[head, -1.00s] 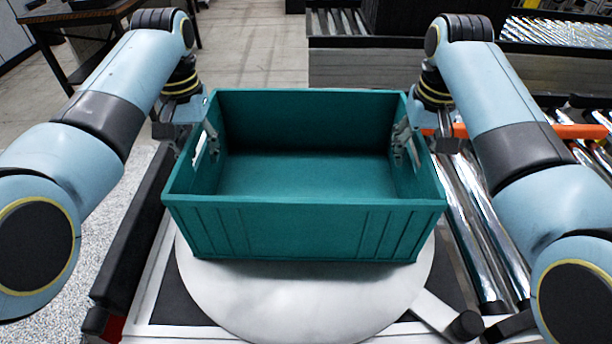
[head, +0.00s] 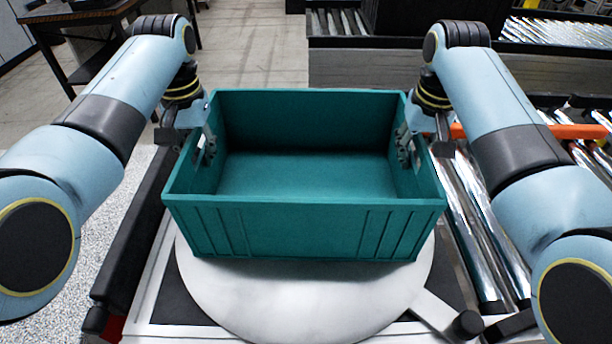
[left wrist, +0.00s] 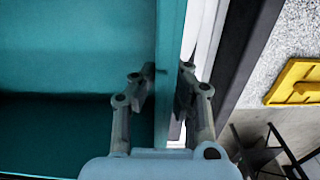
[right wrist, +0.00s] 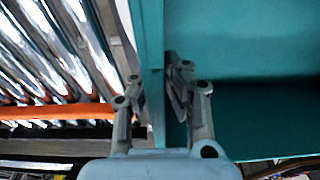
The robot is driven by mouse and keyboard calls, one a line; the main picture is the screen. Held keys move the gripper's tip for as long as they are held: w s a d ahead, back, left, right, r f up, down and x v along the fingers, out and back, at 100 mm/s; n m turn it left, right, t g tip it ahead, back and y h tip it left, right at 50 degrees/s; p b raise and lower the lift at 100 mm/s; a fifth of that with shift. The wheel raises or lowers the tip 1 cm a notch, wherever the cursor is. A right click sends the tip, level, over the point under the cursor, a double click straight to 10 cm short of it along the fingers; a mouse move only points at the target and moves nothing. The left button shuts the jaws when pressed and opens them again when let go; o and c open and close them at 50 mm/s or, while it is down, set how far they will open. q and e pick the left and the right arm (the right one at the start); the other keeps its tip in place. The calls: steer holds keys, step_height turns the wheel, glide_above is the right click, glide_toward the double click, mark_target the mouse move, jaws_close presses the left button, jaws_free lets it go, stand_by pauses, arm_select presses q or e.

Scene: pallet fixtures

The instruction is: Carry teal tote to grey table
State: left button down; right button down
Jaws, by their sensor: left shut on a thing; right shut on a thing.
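The teal tote (head: 300,228) is upright and empty in the middle of the head view. My left gripper (head: 201,147) is shut on its left end wall at the hand slot, one finger inside and one outside. My right gripper (head: 411,148) is shut on the right end wall in the same way. In the left wrist view the fingers (left wrist: 163,80) straddle the teal wall. In the right wrist view the fingers (right wrist: 155,80) do the same. The tote's underside is hidden. I cannot identify a grey table for certain.
Roller conveyors (head: 472,225) with an orange bar (head: 580,131) run close along the right. Another conveyor (head: 337,21) crosses the back. A dark table (head: 82,12) stands at the back left. Open floor (head: 250,45) lies behind the tote. A yellow object (left wrist: 297,83) shows in the left wrist view.

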mark_target(194, 133)
arm_select(q)
steer(key=shift+w+r, duration=0.1)
steer(key=shift+r, duration=0.1)
arm_select(e)
steer(key=shift+w+r, duration=0.1)
steer(key=shift+r, duration=0.1)
